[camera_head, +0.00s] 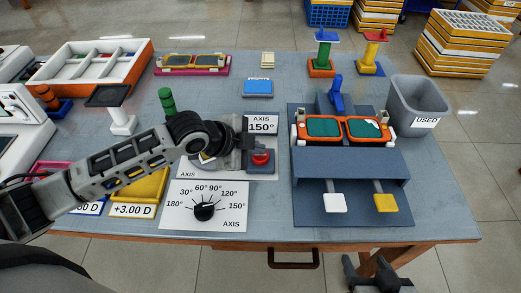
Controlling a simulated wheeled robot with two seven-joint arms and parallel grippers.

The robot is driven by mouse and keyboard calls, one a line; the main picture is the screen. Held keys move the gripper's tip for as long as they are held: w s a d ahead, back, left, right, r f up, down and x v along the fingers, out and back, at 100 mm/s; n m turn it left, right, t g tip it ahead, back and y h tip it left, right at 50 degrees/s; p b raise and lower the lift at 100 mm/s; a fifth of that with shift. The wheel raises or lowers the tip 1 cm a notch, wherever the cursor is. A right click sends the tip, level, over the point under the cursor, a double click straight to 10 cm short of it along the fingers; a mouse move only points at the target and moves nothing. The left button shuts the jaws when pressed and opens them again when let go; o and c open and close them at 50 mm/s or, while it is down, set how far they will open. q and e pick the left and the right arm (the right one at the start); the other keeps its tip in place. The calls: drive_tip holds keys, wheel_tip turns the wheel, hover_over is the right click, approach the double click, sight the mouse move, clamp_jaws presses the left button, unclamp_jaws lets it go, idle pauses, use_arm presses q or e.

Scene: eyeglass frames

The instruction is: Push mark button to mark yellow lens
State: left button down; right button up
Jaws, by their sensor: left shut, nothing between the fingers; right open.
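The red mark button (261,157) sits on the grey marking device (262,170), right of its centre. My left gripper (248,142) is shut and empty, with its dark tip just above and left of the button. I cannot tell whether it touches the button. The arm covers much of the device, and a small yellowish part shows under it; I cannot tell if this is the yellow lens. My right gripper (375,275) is open and empty at the bottom edge, low beyond the table front.
A dial card with a black knob (204,211) lies in front of the device. A yellow tray (150,188) labelled +3.00 D is left. Orange eyeglass frames with green lenses (322,127) rest on a blue stand (350,165) at right. A grey USED bin (418,98) is behind right.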

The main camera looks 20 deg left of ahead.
sight(256, 156)
use_arm(q)
drive_tip(key=shift+r+p, duration=0.3)
drive_tip(key=shift+r, duration=0.2)
wheel_tip(256, 156, up, 5)
drive_tip(key=p, duration=0.5)
drive_tip(key=shift+r, duration=0.1)
idle(0.6)
